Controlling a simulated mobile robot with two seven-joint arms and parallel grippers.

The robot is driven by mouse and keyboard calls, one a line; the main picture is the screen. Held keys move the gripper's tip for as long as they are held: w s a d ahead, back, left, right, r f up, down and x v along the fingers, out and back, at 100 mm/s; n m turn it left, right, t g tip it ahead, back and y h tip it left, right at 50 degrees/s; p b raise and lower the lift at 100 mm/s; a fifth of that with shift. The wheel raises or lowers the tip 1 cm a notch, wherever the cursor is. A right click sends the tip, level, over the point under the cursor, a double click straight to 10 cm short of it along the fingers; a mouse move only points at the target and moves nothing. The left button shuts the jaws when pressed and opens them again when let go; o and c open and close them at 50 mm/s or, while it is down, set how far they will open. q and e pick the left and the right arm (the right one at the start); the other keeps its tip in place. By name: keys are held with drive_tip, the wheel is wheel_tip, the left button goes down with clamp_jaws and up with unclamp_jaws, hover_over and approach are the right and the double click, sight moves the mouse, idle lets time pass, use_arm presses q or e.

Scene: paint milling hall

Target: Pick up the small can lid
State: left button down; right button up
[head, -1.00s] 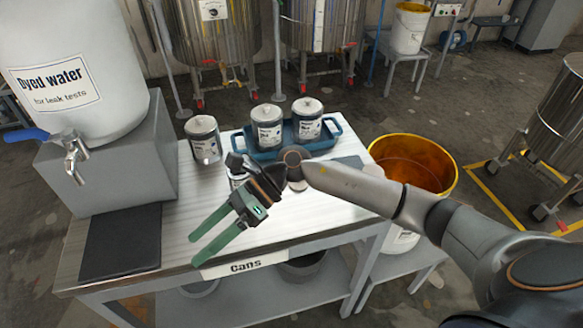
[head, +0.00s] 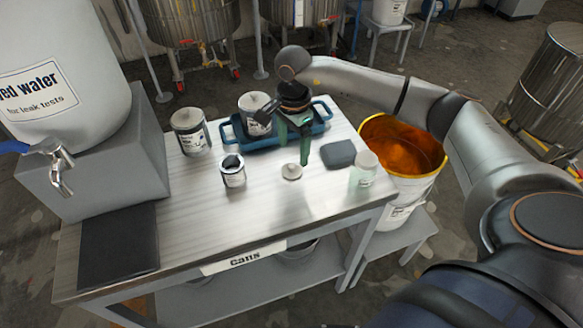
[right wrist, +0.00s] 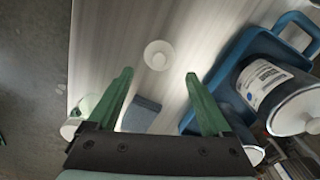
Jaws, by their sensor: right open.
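The small can lid (head: 291,171) is a pale round disc with a knob, lying flat on the bench. In the right wrist view the lid (right wrist: 158,55) lies just beyond the fingertips, centred between them. The small can (head: 232,172) stands to its left, its top dark and apparently uncovered. My right gripper (head: 294,147) is open and empty, its green fingers pointing down just behind the lid in the head view. In the right wrist view the open gripper (right wrist: 160,74) has nothing between its fingers. My left gripper is not in view.
A blue tray (head: 232,132) with lidded cans is behind the lid, partly hidden by my gripper. A grey cloth or pad (head: 339,154) and a translucent jar (head: 364,168) are to the right. A larger can (head: 190,131) stands left.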

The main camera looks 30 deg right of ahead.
sight(292, 165)
drive_tip(key=f, duration=0.4)
drive_tip(key=f+p, duration=0.1)
drive_tip(key=shift+a+f, duration=0.25)
drive_tip(key=shift+f, duration=0.15)
drive_tip(key=c, duration=1.2)
drive_tip(key=shift+o, duration=0.2)
drive_tip(key=shift+r, duration=0.1)
